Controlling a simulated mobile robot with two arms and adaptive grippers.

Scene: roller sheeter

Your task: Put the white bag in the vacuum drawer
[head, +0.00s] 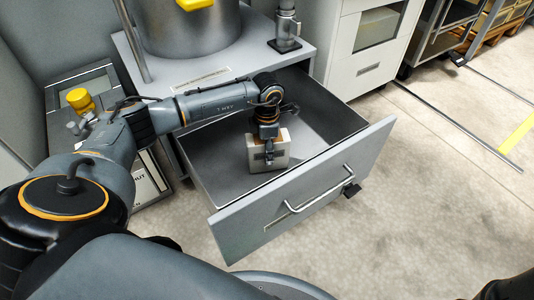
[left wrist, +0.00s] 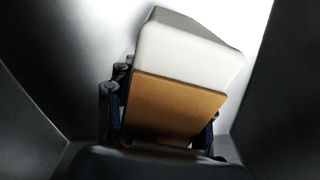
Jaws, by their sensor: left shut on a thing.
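The white bag (head: 281,158) is a small boxy pack inside the open grey drawer (head: 305,194). My left gripper (head: 269,154) points down into the drawer and is shut on the bag. In the left wrist view, the bag (left wrist: 185,55) shows a white upper part and a brown panel, tilted between the dark fingers of the gripper (left wrist: 162,115). I cannot tell whether the bag's underside touches the drawer floor.
The drawer is pulled out below a counter (head: 230,68) carrying a large steel vessel (head: 185,32). Its front has a bar handle (head: 318,192). Bare drawer floor lies around the bag. A white cabinet (head: 365,50) stands behind; open floor lies to the right.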

